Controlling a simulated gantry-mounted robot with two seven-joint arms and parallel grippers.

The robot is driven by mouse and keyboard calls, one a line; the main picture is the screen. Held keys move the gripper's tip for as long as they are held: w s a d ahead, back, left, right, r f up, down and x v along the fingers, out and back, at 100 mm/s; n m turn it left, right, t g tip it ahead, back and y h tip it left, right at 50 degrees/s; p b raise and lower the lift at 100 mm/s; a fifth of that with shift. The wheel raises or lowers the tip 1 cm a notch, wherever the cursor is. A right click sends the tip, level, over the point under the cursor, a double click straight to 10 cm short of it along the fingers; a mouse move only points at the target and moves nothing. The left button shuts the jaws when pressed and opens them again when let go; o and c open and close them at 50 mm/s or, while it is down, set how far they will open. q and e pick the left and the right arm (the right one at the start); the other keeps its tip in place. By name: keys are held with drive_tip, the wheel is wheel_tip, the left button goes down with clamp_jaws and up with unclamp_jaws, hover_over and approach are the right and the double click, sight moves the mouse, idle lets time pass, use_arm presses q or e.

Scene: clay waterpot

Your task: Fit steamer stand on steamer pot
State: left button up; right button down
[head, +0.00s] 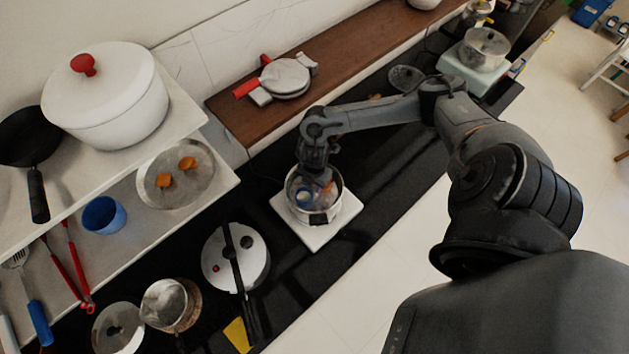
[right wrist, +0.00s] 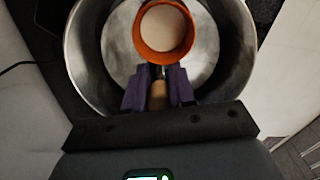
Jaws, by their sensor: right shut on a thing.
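The steamer pot, a round metal pot (head: 335,205), stands on a white square base. Its bare inner wall fills much of the right wrist view (right wrist: 230,50). My right gripper (head: 318,182) reaches down into the pot from above. In the right wrist view its purple fingers (right wrist: 157,92) are shut on the tan stem of an orange-rimmed round piece (right wrist: 138,37) with a pale inside. This piece is inside the pot's rim; I cannot tell whether it touches the bottom. No other steamer stand is clear. My left gripper is out of view.
The white base (head: 340,222) sits on the black counter (head: 385,180). A brown shelf (head: 240,112) runs behind. The counter right of the base is mostly clear.

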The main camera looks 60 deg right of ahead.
sight(314, 191)
drive_tip(key=shift+f, duration=0.25)
idle(0.5)
drive_tip(key=shift+f+b, duration=0.2)
drive_tip(key=shift+b, duration=0.1)
drive_tip(key=shift+f, duration=0.4)
drive_tip(key=shift+f+b, duration=0.15)
drive_tip(key=shift+b, duration=0.15)
drive_tip(key=shift+f, duration=0.3)
drive_tip(key=shift+f, duration=0.1)
idle(0.6)
drive_tip(key=shift+f, duration=0.25)
idle(0.4)
